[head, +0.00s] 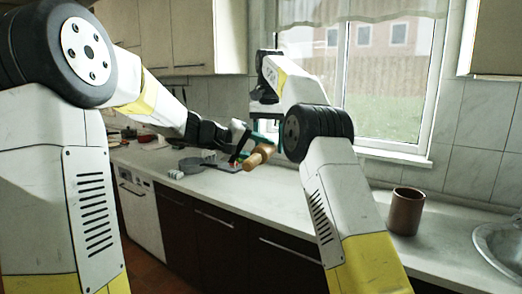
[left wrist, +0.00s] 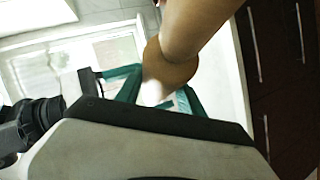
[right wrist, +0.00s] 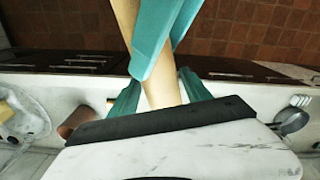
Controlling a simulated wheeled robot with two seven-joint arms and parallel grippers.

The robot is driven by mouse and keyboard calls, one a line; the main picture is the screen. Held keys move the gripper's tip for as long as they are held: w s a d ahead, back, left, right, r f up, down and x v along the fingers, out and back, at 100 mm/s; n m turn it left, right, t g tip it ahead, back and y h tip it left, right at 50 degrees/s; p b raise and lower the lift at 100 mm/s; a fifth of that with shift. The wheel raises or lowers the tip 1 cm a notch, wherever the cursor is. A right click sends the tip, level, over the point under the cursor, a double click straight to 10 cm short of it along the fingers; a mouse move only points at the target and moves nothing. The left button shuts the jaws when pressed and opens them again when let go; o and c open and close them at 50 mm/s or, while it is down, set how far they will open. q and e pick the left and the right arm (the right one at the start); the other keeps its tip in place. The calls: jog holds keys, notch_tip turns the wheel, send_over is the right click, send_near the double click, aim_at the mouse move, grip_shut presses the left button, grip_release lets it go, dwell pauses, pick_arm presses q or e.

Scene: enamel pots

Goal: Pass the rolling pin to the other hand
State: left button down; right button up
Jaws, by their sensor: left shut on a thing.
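The wooden rolling pin (head: 262,152) is held above the counter in the head view. My left gripper (head: 240,147) is shut on it. In the left wrist view, the pin (left wrist: 195,25) runs up and out of the picture from between the green fingers (left wrist: 158,97). My right gripper (head: 268,134) is right by the pin, partly hidden behind my right arm. In the right wrist view, the pin (right wrist: 160,92) passes between its spread green fingers (right wrist: 160,97), with gaps at the sides. A large green finger covers part of the pin there.
A grey pan (head: 192,165) and other small items lie on the counter at the left. The counter between is mostly clear. The window (head: 390,80) is behind.

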jog(key=shift+o, duration=0.9)
jog(key=shift+r, duration=0.2)
jog(key=shift+t+y, duration=0.8)
jog(key=s+r, duration=0.1)
jog(key=d+r, duration=0.1)
jog(key=r, duration=0.1)
jog(key=s+r, duration=0.1)
jog(key=r, duration=0.1)
jog(key=shift+s+d+r, duration=0.1)
jog(key=shift+s+d, duration=0.05)
jog(key=shift+s, duration=0.15)
jog(key=s+d+r+n+t, duration=0.2)
jog(key=s+d, duration=0.4)
jog(key=s, duration=0.5)
jog(key=s+d+f+n+t, duration=0.1)
jog(key=s+d+f, duration=0.1)
jog(key=s+f, duration=0.6)
jog(key=s+d+f+n+t, duration=0.1)
jog(key=s+d+f, duration=0.1)
jog(key=s+f, duration=0.6)
jog(key=s, duration=0.5)
jog(key=shift+s+t+y, duration=0.3)
jog(key=shift+s, duration=0.1)
